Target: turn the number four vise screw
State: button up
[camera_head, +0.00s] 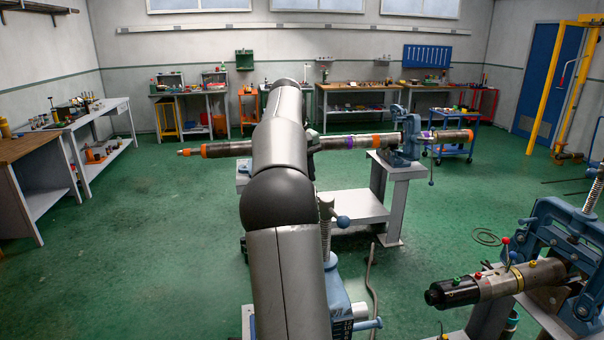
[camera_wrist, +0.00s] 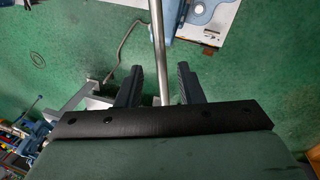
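In the wrist view my gripper (camera_wrist: 158,82) is open. Its two dark fingers stand apart on either side of a bare metal rod (camera_wrist: 157,40), with a gap on each side. I cannot tell whether the rod is a vise screw or its handle. In the head view my arm covers the middle, and the fingers cannot be made out. Beside the arm stands an upright vise screw (camera_head: 326,228) with a blue-knobbed handle (camera_head: 343,221). Other blue vises stand at the back (camera_head: 403,142) and at the right (camera_head: 572,258). I see no readable number four.
A long pipe (camera_head: 350,142) with orange and purple bands runs behind my arm to the back vise. A black-tipped pipe (camera_head: 480,287) sticks out from the right vise. Benches line the walls. The green floor (camera_head: 140,250) at left is clear.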

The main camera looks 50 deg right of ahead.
notch_tip(320, 180, up, 8)
jog(key=a, duration=0.1)
jog(key=shift+w+a+f, duration=0.2)
jog(key=shift+f, duration=0.05)
dwell(0.4)
